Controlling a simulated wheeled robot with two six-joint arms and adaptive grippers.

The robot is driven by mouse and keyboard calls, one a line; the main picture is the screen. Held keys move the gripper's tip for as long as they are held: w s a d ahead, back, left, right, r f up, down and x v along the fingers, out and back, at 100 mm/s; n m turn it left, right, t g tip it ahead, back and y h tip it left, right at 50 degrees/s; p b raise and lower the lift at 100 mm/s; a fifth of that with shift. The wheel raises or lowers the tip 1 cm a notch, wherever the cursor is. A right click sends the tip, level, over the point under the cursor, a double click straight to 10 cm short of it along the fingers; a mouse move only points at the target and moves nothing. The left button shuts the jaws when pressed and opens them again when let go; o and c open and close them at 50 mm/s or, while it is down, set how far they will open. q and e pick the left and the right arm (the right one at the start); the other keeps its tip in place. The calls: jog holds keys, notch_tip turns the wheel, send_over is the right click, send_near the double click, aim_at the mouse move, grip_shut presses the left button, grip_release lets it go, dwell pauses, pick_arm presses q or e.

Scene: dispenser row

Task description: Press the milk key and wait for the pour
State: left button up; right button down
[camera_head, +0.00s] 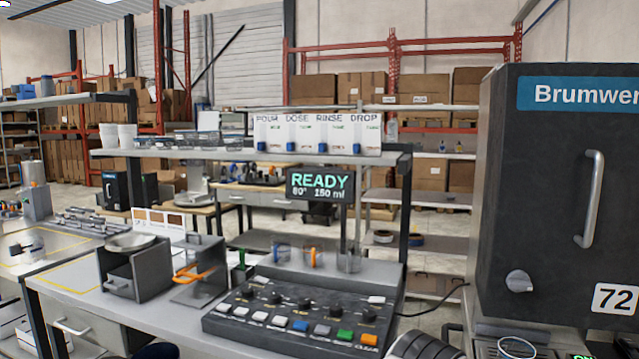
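A dark grey control console (212,325) stands on the bench in the lower middle, with a row of black knobs and a front row of keys. The keys at the left are whitish (260,316); farther right are a blue key (300,325), a green key (345,335) and an orange key (369,340). Key labels are too small to read, so I cannot tell which is the milk key. Glass cups (348,261) stand on the ledge behind the knobs. Neither gripper is in view.
A large dark Brumwer machine (545,150) with a handle stands at the right. A glass (516,348) shows below it. A grey box with a bowl (132,242) stands left of the console. A shelf (200,153) with a POUR, DOSE, RINSE, DROP panel (318,134) spans behind.

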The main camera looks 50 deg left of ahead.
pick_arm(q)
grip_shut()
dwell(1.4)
